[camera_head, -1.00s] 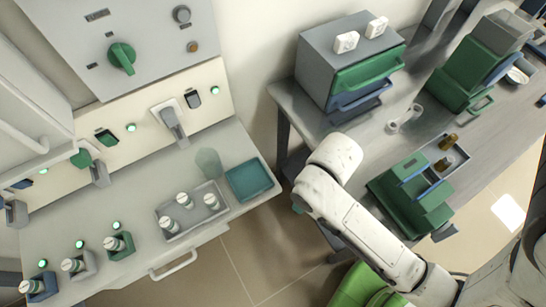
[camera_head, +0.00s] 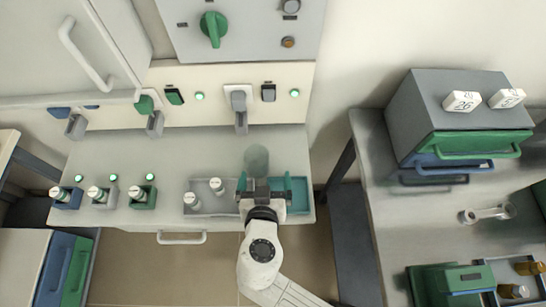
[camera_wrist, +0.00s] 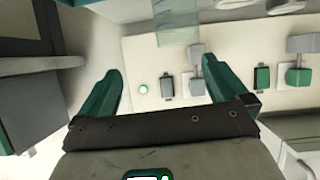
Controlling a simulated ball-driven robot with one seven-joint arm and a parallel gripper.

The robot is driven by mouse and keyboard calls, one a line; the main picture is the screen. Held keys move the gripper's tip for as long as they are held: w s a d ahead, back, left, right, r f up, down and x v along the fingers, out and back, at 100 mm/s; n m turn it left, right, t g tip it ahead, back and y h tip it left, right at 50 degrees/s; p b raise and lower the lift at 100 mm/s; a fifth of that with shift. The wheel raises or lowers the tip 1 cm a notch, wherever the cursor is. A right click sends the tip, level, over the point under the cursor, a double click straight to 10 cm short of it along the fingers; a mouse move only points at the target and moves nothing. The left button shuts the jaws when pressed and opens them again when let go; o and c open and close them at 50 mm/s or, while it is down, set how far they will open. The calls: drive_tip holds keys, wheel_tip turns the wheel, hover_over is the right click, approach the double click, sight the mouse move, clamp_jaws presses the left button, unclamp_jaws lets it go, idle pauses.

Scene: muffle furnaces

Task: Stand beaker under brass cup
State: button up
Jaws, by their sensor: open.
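A translucent greenish beaker (camera_head: 256,159) stands on the pale bench at the back, just beyond my gripper. In the wrist view a greenish see-through shape, likely the beaker (camera_wrist: 177,22), shows at the top edge, past the fingertips. My gripper (camera_head: 264,184) is open with nothing between its green fingers, over the bench between the grey tray and the teal tray. The open fingers also show in the wrist view (camera_wrist: 165,80). Small amber-brown vessels (camera_head: 528,268) sit at the lower right; I cannot tell whether one is the brass cup.
A grey tray (camera_head: 207,205) with white-capped vials lies left of my gripper, and a teal tray (camera_head: 299,194) right. Several vials stand in coloured holders further left. Wall levers (camera_head: 239,103) hang behind the bench. A grey drawer cabinet (camera_head: 430,110) stands on the right table.

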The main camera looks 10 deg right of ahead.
drive_tip(key=a, duration=0.2)
drive_tip(key=t, duration=0.1)
approach(256, 147)
drive_tip(key=shift+w+d+r+y+p, duration=0.15)
drive_tip(key=shift+w+d+y+p, duration=0.2)
drive_tip(key=shift+w+y, duration=0.1)
drive_tip(key=shift+f+p+x, duration=0.2)
drive_tip(key=shift+p+x, duration=0.1)
drive_tip(key=shift+x, duration=1.2)
drive_tip(key=shift+f+p+x, duration=0.25)
drive_tip(key=shift+x, duration=1.2)
drive_tip(key=shift+s, duration=0.15)
drive_tip(key=c, duration=1.5)
drive_tip(key=shift+r, duration=0.1)
